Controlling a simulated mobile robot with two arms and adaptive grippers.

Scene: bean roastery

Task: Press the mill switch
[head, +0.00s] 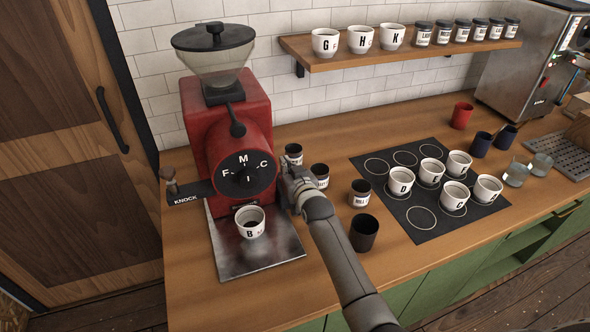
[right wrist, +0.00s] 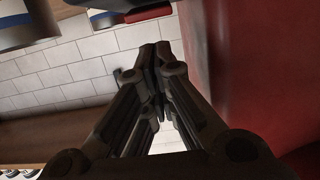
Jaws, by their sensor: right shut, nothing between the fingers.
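The red mill (head: 212,120) stands at the left of the counter, with a clear hopper (head: 215,66) and black lid on top. Its round front dial (head: 247,174) carries the letters M, F, C and I. My right gripper (head: 287,182) is at the mill's right side, shut and empty. In the right wrist view its closed fingers (right wrist: 152,62) are beside the mill's red side wall (right wrist: 265,75); I cannot tell whether they touch it. I cannot make out the mill switch; the gripper covers part of that side. My left gripper is not in view.
A cup marked B (head: 250,222) stands on the mill's metal tray (head: 272,262). Small dark jars (head: 319,176) and a black cup (head: 364,233) stand close to my right arm. White cups stand on a black mat (head: 424,218). A wall shelf (head: 400,52) holds cups and jars.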

